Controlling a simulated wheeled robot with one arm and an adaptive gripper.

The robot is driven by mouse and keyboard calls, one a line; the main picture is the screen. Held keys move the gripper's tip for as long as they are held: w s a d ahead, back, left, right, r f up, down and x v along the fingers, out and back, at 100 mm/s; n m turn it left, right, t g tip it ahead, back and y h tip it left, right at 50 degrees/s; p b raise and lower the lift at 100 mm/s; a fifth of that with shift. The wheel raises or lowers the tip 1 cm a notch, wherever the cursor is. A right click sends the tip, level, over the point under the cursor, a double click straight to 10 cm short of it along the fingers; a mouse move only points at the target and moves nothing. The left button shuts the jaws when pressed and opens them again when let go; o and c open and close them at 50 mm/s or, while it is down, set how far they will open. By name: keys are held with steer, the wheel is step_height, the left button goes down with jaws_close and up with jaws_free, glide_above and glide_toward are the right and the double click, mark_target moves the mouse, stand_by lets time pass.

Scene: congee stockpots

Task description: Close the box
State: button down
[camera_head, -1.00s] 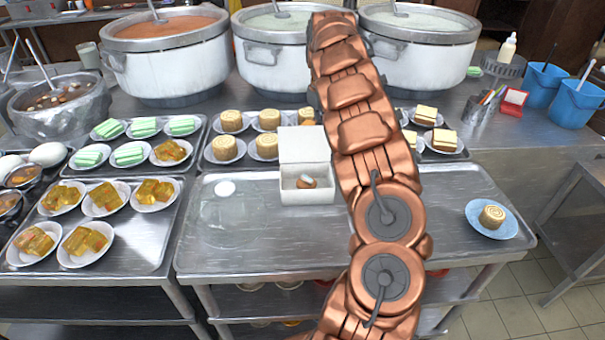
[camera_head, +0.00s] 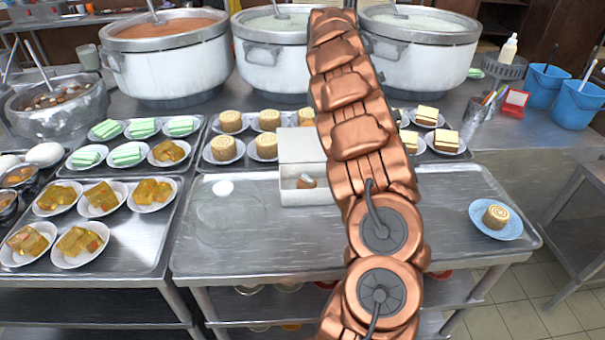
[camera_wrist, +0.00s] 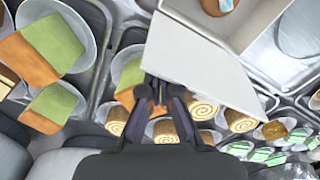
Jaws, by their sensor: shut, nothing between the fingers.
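The white box (camera_head: 305,195) stands on the steel table with its lid (camera_head: 300,146) raised upright at its back. A small brown item with a pale top (camera_head: 306,181) lies inside. My arm covers the box's right part in the head view and hides my gripper there. In the wrist view, my gripper (camera_wrist: 161,88) is shut and empty at the edge of the white lid (camera_wrist: 195,62), above the plates behind the box. I cannot tell whether it touches the lid. The box's open inside (camera_wrist: 238,12) shows at the top of that view.
Trays of plated cakes (camera_head: 267,145) stand behind and left of the box. Large stockpots (camera_head: 168,70) line the back. A blue plate with a roll cake (camera_head: 496,217) sits at the right. The table in front of the box is clear; a clear round dish (camera_head: 228,213) lies left.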

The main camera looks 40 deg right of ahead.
steer(key=shift+s+a+b, duration=1.35)
steer(key=shift+s+b, duration=0.2)
steer(key=shift+b, duration=0.5)
steer(key=shift+d, duration=0.1)
stand_by(0.7)
steer(key=shift+w+d+p, duration=1.25)
steer(key=shift+w+p, duration=0.25)
steer(key=shift+p, duration=0.15)
step_height(320, 180, up, 8)
steer(key=p, duration=0.3)
steer(key=shift+p, duration=0.35)
steer(key=shift+a, duration=0.1)
